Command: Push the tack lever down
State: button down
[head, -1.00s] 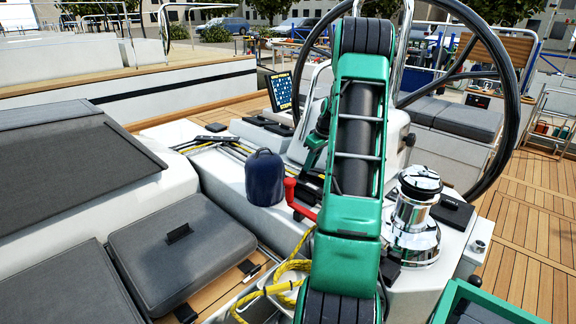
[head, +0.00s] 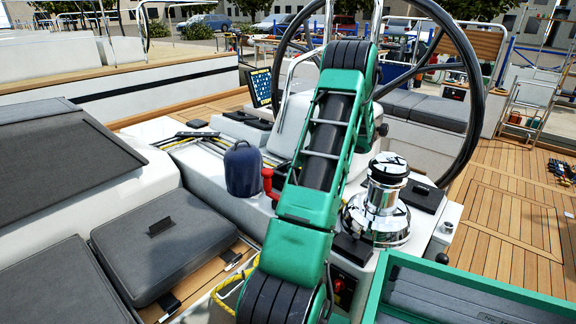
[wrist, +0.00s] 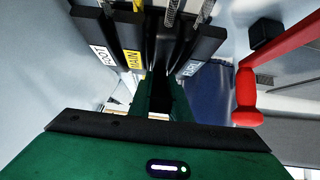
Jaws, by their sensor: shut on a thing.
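In the wrist view my gripper (wrist: 160,90) reaches in among a row of black levers, its green body filling the bottom. Its dark fingers look shut on a black lever, but the contact is in shadow. One lever to the left carries a yellow label reading MAIN (wrist: 132,60); the leftmost has a white label (wrist: 102,55). A lever on the right (wrist: 200,45) has a pale label too slanted to read surely, so I cannot tell which lever is the tack lever. In the head view my green arm hides the gripper and the levers.
A red handle (wrist: 246,100) stands close to the right in the wrist view. A dark blue rounded object (head: 243,169) is beside it in the head view. A chrome winch (head: 378,205) stands right of my arm, with the steering wheel (head: 465,100) behind. Grey cushions (head: 165,240) lie left.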

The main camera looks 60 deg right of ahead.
jog(key=shift+a+f, duration=0.1)
jog(key=shift+f, duration=0.15)
jog(key=c, duration=1.6)
grip_release()
jog(key=shift+c, duration=0.2)
jog(key=v, duration=1)
jog(key=shift+s+r, duration=0.15)
jog(key=shift+s, duration=0.2)
jog(key=shift+a, duration=0.1)
